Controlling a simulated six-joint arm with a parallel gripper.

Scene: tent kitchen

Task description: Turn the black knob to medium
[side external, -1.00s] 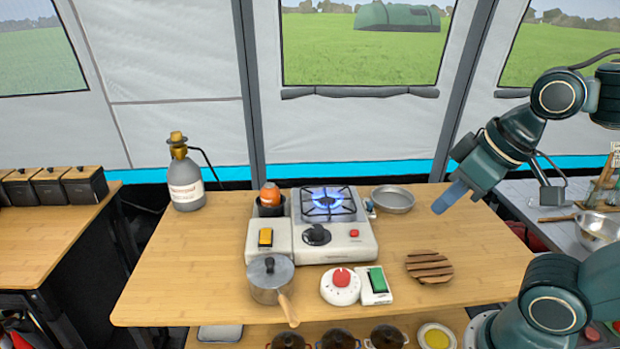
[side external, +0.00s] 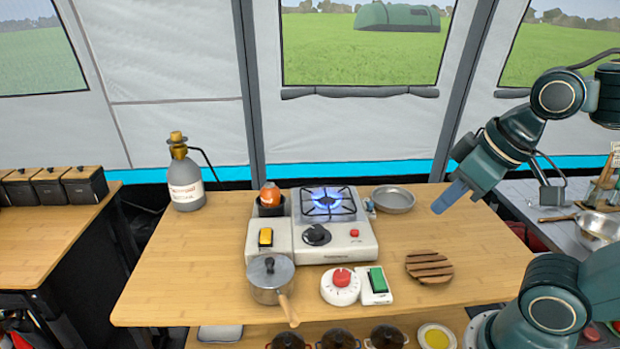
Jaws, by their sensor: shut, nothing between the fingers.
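The black knob (side external: 317,235) is on the front face of the white camp stove (side external: 349,249) in the middle of the wooden table. The burner (side external: 328,203) above it is lit with a blue flame. The knob's pointer is too small to read. My gripper (side external: 450,197) is shut and empty. It hangs in the air over the right side of the table, to the right of the stove and clear of the knob.
A lidded pot (side external: 270,281), a white timer with a red dial (side external: 341,286), a green switch (side external: 377,280) and a slatted trivet (side external: 429,266) stand in front. A shallow pan (side external: 393,199) is right of the burner; a gas bottle (side external: 185,178) is back left.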

